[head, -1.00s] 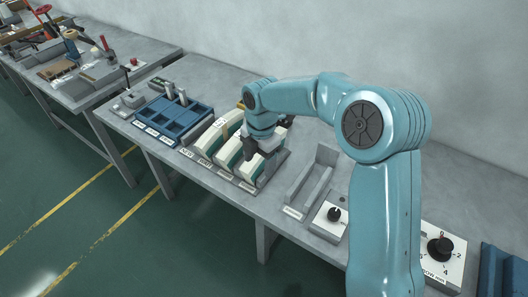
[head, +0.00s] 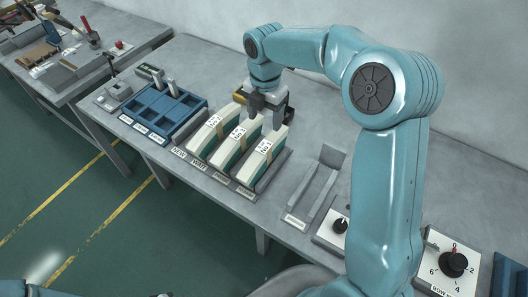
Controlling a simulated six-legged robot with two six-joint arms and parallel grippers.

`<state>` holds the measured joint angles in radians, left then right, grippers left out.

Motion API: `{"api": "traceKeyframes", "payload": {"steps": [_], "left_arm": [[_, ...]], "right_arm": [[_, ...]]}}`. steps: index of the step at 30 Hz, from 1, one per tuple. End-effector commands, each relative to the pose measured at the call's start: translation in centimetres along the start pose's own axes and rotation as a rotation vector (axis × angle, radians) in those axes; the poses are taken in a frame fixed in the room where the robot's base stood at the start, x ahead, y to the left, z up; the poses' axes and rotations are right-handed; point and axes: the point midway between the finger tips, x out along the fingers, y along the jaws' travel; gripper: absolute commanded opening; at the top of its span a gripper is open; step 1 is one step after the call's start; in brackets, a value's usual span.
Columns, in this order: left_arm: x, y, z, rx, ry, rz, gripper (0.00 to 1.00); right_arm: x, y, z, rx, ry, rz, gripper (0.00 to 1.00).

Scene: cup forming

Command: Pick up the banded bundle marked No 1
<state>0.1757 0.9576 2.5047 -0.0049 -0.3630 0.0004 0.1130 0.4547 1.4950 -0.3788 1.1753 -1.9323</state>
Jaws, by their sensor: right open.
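Three cream bundles with teal sides stand side by side in a grey rack (head: 225,180): a left bundle (head: 206,137), a middle bundle (head: 232,149) and a right bundle (head: 258,165). Each has a white tag on top; the tags seem to read No 1, but the print is too small to be sure. My right gripper (head: 266,110) is open and points down by the far ends of the middle and right bundles, hiding part of them. I cannot tell whether it touches them.
A blue compartment tray (head: 160,125) stands left of the rack. An empty grey holder (head: 312,190) and a dial box (head: 335,228) stand to the right. A larger dial (head: 453,264) is further right. A cluttered second table (head: 60,80) is at the far left.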

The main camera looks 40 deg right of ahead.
Motion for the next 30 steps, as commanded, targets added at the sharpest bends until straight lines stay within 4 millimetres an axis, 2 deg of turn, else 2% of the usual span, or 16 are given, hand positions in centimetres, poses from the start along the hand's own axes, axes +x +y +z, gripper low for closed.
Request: {"api": "traceKeyframes", "payload": {"steps": [12,20,27,30], "left_arm": [[-0.8,0.3,0.0,0.000,0.000,0.000,0.43],[-1.3,0.5,0.0,0.000,0.000,0.000,0.43],[-2.4,0.9,0.0,0.000,0.000,0.000,0.43],[-2.5,0.9,0.1,0.000,0.000,0.000,0.43]], "right_arm": [[8.9,-0.5,-0.7,-0.001,0.004,-0.005,0.68],[11.2,-0.3,-0.6,0.000,0.003,-0.004,0.68],[14.9,-0.2,-0.6,0.001,0.004,-0.005,0.68],[15.7,-0.1,-0.5,0.000,0.002,-0.002,0.68]]}}
